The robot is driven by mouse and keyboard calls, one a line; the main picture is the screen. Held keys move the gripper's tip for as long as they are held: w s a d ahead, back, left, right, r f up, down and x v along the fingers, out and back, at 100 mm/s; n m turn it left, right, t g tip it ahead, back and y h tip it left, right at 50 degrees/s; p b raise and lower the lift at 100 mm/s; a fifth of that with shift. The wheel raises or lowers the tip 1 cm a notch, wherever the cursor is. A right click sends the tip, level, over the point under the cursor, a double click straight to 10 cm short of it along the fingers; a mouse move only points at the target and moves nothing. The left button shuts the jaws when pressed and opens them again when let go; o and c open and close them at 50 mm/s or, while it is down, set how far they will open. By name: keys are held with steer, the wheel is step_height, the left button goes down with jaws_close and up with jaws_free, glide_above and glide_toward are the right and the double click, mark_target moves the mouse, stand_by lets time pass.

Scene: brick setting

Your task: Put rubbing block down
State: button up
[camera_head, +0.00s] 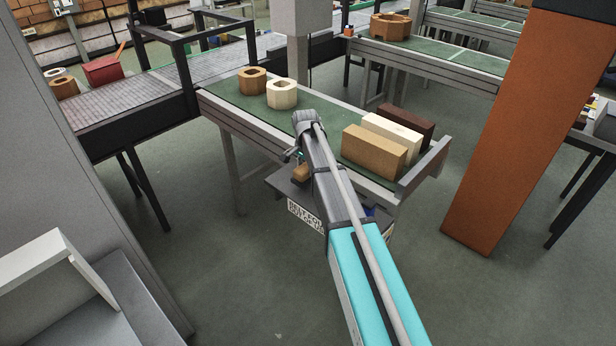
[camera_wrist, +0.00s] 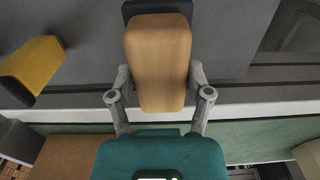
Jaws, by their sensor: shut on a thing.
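The rubbing block (camera_wrist: 158,62) is a tan, rounded block with a dark part showing at its far end in the wrist view. My gripper (camera_wrist: 160,92) is shut on it, with one finger on each side. In the head view the block (camera_head: 301,173) is a small tan patch beside my gripper (camera_head: 297,157), partly hidden by my arm. It is over or at a dark grey shelf (camera_head: 283,186) at the front side of the green conveyor. I cannot tell whether the block touches the shelf.
A yellow block with a dark base (camera_wrist: 35,66) lies left of the held block. The green conveyor (camera_head: 232,98) carries a tan brick (camera_head: 372,152), a cream brick (camera_head: 392,133), a dark brown brick (camera_head: 409,122) and two ring-shaped bricks. An orange post (camera_head: 510,120) stands right.

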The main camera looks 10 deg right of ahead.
mark_target(306, 175)
steer(key=shift+f+b, duration=1.1)
steer(key=shift+f, duration=0.3)
steer(key=shift+f, duration=0.15)
steer(key=o, duration=1.1)
steer(key=shift+r, duration=0.2)
step_height(306, 175, up, 12)
steer(key=p, duration=1.2)
steer(key=shift+s, duration=0.15)
